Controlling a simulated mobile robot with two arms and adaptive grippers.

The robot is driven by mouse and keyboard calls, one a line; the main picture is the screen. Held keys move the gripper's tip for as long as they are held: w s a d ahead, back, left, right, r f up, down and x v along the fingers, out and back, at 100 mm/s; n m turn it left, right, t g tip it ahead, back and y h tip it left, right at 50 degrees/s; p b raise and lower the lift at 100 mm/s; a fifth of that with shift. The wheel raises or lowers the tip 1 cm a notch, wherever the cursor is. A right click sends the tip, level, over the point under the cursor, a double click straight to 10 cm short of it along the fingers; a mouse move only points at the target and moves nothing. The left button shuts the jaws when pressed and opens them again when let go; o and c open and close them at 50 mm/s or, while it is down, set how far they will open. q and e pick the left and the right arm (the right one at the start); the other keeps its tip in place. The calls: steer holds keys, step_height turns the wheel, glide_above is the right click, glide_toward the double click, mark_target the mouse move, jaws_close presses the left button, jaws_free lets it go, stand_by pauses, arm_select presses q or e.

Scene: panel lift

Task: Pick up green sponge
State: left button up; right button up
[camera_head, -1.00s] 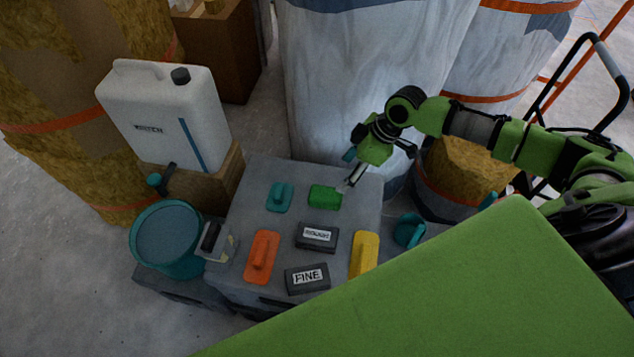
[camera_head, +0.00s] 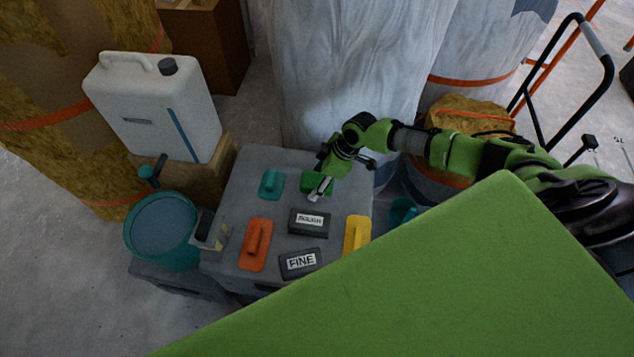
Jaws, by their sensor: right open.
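The green sponge (camera_head: 312,178) lies near the back of the grey block's top, right of a teal float. My right gripper (camera_head: 318,192) is directly over it in the picture and hides part of it. The jaws are open, with a fingertip at the sponge's front edge. I cannot tell whether they touch it. My left gripper is out of view.
The grey block (camera_head: 285,158) also bears a teal float (camera_head: 271,184), an orange float (camera_head: 255,244), a yellow float (camera_head: 357,234) and dark blocks marked ROUGH (camera_head: 309,222) and FINE (camera_head: 300,263). A teal bucket (camera_head: 161,231) and white canister (camera_head: 153,108) stand left. A large green panel (camera_head: 400,285) fills the front.

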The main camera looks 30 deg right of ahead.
steer(key=shift+f, duration=0.15)
steer(key=shift+f, duration=0.25)
stand_by(0.4)
steer(key=c, duration=1)
